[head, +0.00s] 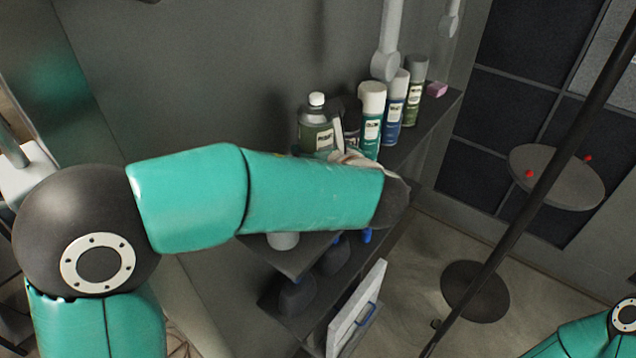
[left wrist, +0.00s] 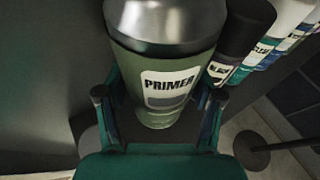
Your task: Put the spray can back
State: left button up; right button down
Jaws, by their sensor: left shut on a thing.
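In the left wrist view a green spray can (left wrist: 168,88) labelled PRIMER, with a grey metallic top, stands between the fingers of my left gripper (left wrist: 159,95). The gripper is shut on it. My right gripper is out of view; only part of my right arm shows at bottom right.
An open white door or drawer front (head: 352,312) is below. A round stand (head: 474,290) is on the floor.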

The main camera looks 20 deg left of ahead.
pick_arm(q)
notch_tip(320, 180, down, 8)
jog(key=shift+f+p, duration=0.15)
jog(key=shift+p, duration=0.2)
jog(key=shift+f, duration=0.15)
jog(key=o, duration=1.3)
jog(key=shift+f, duration=0.1)
jog(key=shift+s, duration=0.1)
jog(key=shift+s+d, duration=0.1)
jog(key=shift+d, duration=0.05)
jog(key=shift+b+v, duration=1.65)
jog(key=shift+v, duration=4.2)
